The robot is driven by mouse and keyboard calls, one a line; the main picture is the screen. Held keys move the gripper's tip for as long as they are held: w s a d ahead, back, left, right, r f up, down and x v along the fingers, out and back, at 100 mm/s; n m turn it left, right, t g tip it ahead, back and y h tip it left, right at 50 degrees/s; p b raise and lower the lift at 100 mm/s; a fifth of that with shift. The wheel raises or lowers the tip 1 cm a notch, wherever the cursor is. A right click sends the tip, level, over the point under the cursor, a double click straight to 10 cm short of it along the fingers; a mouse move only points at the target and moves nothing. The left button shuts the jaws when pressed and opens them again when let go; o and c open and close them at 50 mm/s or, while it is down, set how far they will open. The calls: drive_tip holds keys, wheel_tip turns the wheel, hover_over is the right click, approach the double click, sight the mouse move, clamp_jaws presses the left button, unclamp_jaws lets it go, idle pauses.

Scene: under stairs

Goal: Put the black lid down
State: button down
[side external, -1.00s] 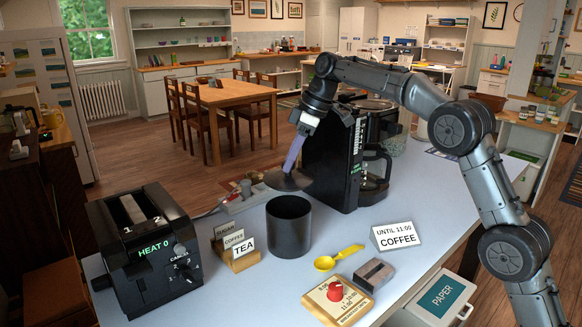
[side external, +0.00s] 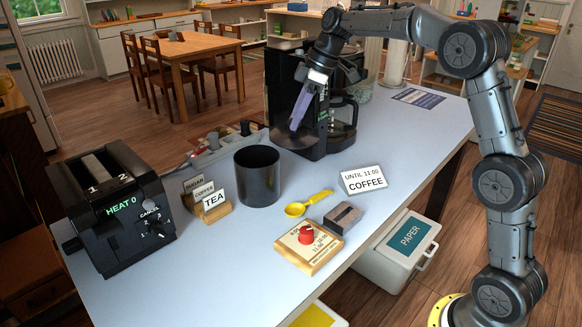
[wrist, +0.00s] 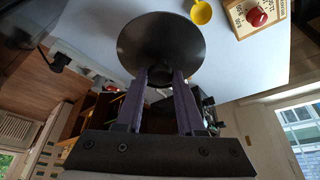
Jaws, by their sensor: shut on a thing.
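My gripper (side external: 297,127) is shut on the black lid (side external: 285,138), a thin dark disc, in front of the coffee maker's left side. In the wrist view the two purple fingers of my gripper (wrist: 160,78) close on the knob under the lid (wrist: 158,40). The lid is behind and to the right of the open black canister (side external: 257,178) in the side view. I cannot tell if the lid touches the counter.
The coffee maker (side external: 283,85) stands close to the lid. A toaster (side external: 118,208), tea sign (side external: 215,201), coffee sign (side external: 365,181), yellow scoop (side external: 308,203), timer board (side external: 309,249) and grey block (side external: 343,217) occupy the counter (side external: 225,275). A power strip (side external: 215,150) lies behind the canister.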

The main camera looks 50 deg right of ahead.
drive_tip(key=s+d+f, duration=0.3)
drive_tip(key=s+d, duration=0.1)
drive_tip(key=s, duration=0.3)
drive_tip(key=w+d+f, duration=0.1)
drive_tip(key=w+f, duration=0.2)
drive_tip(key=w, duration=0.1)
drive_tip(key=w+d+f, duration=0.1)
drive_tip(key=w+f, duration=0.3)
drive_tip(key=w+d+f, duration=0.1)
drive_tip(key=w+f, duration=0.2)
drive_tip(key=w, duration=0.2)
drive_tip(key=shift+f, duration=0.15)
drive_tip(key=shift+w+f, duration=0.15)
drive_tip(key=shift+f, duration=1.5)
drive_tip(key=shift+f, duration=0.2)
drive_tip(key=c, duration=0.5)
unclamp_jaws()
drive_tip(key=shift+r, duration=0.1)
